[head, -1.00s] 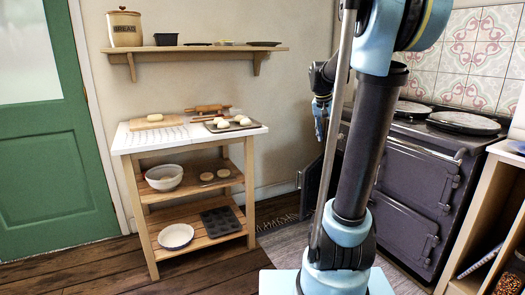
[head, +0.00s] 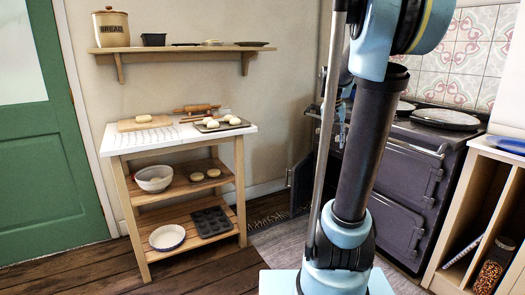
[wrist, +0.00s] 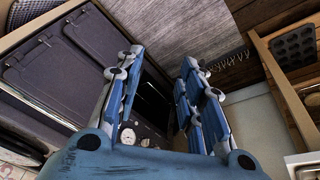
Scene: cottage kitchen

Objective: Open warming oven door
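The dark range cooker (head: 400,180) stands behind my arm at the right of the head view, with closed front doors and small latches. One dark door (head: 301,183) stands swung out at its left side, partly behind my arm; I cannot tell which oven it belongs to. My gripper (head: 338,125) is mostly hidden behind my arm there. In the wrist view my gripper (wrist: 165,85) has its blue fingers apart, with a dark strip and shadow between them. I cannot tell whether they touch anything.
A wooden trolley (head: 135,205) with dough and bowls stands left of the cooker. A wooden shelf unit (head: 455,215) stands close on the right. A grey mat (head: 280,240) lies before the cooker. Wooden floor (head: 90,270) is clear at the front left.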

